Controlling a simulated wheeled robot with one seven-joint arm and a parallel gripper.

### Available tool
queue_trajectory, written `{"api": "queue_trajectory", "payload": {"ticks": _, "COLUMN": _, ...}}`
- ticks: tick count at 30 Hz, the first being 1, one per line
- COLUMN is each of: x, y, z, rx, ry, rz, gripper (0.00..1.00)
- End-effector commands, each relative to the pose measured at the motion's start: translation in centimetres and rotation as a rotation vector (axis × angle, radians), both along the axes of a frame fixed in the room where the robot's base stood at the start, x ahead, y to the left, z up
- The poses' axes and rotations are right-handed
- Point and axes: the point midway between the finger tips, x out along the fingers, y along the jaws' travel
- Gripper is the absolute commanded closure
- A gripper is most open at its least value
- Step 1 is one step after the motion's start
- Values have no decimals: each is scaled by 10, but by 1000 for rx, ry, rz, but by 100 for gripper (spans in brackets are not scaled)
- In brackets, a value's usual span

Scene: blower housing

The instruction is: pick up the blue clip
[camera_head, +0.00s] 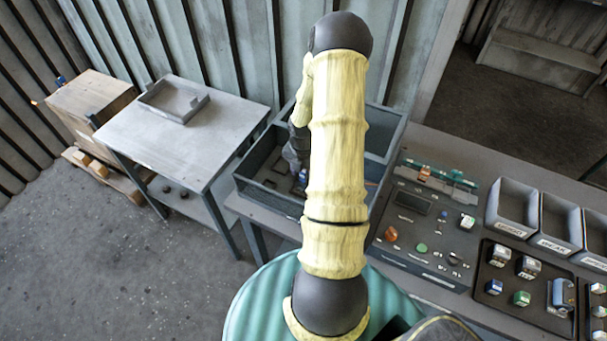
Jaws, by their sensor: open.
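My gripper (296,164) points down into a dark open-topped bin (268,205) at the middle of the bench, partly hidden behind my own arm. Its jaws are open, though the fingertips are small and dark. A small blue piece (303,178) shows in the bin close beside the fingertips; it may be the blue clip, but it is too small to be sure. Whether the fingers touch it cannot be told. Another small blue piece (494,286) lies in the dark tray (484,309) at the right. My arm hides the bin's middle.
A control panel (408,229) with knobs and a green button lies right of the bin. Labelled grey bins (513,205) stand further right. A grey table (225,122) with a shallow tray (149,101) stands left. A wooden crate (92,97) is beyond it.

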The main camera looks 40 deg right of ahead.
Motion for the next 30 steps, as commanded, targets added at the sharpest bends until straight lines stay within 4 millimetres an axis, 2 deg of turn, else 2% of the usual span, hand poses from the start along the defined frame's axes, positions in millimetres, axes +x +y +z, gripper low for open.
{"api": "queue_trajectory", "payload": {"ticks": 6, "x": 0, "y": 0, "z": 0, "rx": 0, "ry": 0, "rz": -1, "gripper": 56}}
{"api": "queue_trajectory", "payload": {"ticks": 12, "x": -1, "y": -1, "z": 0, "rx": 0, "ry": 0, "rz": -3, "gripper": 93}}
{"api": "queue_trajectory", "payload": {"ticks": 23, "x": 0, "y": -1, "z": 3, "rx": 0, "ry": -1, "rz": -3, "gripper": 93}}
{"api": "queue_trajectory", "payload": {"ticks": 26, "x": 0, "y": -2, "z": 9, "rx": 0, "ry": -2, "rz": -4, "gripper": 93}}
{"api": "queue_trajectory", "payload": {"ticks": 30, "x": -1, "y": -3, "z": 28, "rx": -3, "ry": -4, "rz": -7, "gripper": 93}}
